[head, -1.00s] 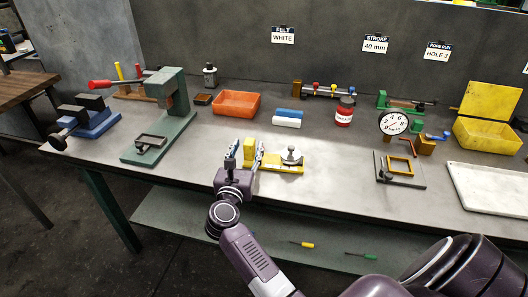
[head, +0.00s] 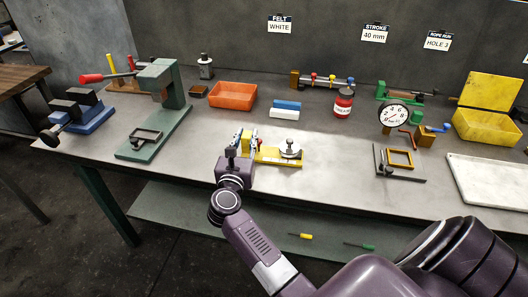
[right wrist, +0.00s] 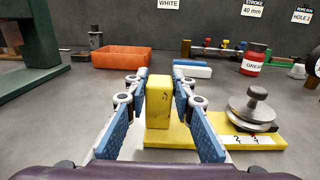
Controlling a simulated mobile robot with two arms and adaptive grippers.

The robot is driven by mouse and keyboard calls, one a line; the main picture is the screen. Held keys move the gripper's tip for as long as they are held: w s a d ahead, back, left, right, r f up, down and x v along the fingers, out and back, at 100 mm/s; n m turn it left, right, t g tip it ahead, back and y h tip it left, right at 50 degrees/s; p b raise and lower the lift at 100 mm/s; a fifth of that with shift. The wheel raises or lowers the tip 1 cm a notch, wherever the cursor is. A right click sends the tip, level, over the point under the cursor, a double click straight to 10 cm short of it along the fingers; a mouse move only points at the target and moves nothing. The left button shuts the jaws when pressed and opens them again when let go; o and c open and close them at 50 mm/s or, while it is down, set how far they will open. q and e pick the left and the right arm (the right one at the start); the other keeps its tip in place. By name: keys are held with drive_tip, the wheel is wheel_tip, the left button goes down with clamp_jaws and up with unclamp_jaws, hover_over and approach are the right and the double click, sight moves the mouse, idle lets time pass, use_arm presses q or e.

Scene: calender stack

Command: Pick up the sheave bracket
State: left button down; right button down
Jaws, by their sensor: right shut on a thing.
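The sheave bracket (head: 279,160) is a yellow flat base with an upright yellow block at its left end and a grey round sheave with a knob at its right. It lies on the bench. My right gripper (head: 246,143) is shut on the upright block, one finger on each side. In the right wrist view the blue finger pads (right wrist: 160,98) flank the yellow block, and the base (right wrist: 190,137) extends to the right. Whether the base touches the bench I cannot tell. My left gripper is not in view.
Behind the bracket are a blue and white block pair (head: 285,113), an orange tray (head: 232,103) and a red grease tin (head: 343,104). A green press (head: 165,118) stands left. A small frame fixture (head: 399,160) is right. Bare bench surrounds the bracket.

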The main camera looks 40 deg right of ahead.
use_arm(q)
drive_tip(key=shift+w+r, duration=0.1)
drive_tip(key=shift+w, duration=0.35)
use_arm(e)
drive_tip(key=shift+r, duration=0.1)
